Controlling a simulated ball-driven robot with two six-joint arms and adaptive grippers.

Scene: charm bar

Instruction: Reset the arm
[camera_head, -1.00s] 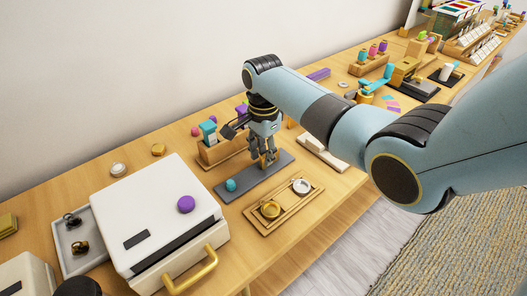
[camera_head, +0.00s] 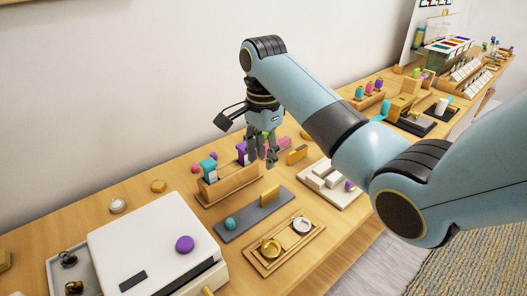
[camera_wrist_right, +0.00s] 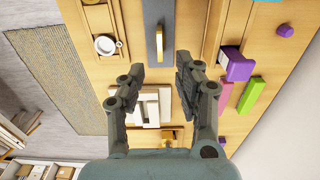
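My right gripper (camera_head: 262,158) hangs over the table above the dark grey mat (camera_head: 238,226). In the right wrist view its two fingers (camera_wrist_right: 158,72) stand apart with nothing between them. A gold block (camera_head: 270,196) stands on the right part of the mat, below and apart from the fingers; it also shows in the wrist view (camera_wrist_right: 159,42). A teal ball (camera_head: 230,224) sits at the mat's left end. My left gripper is not in view.
A wooden holder (camera_head: 232,187) with coloured pieces stands behind the mat, close to the gripper. A wooden tray (camera_head: 288,247) with a gold and a silver round piece lies in front. A white box (camera_head: 145,240) with a purple knob stands left. A white block tray (camera_head: 334,186) lies right.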

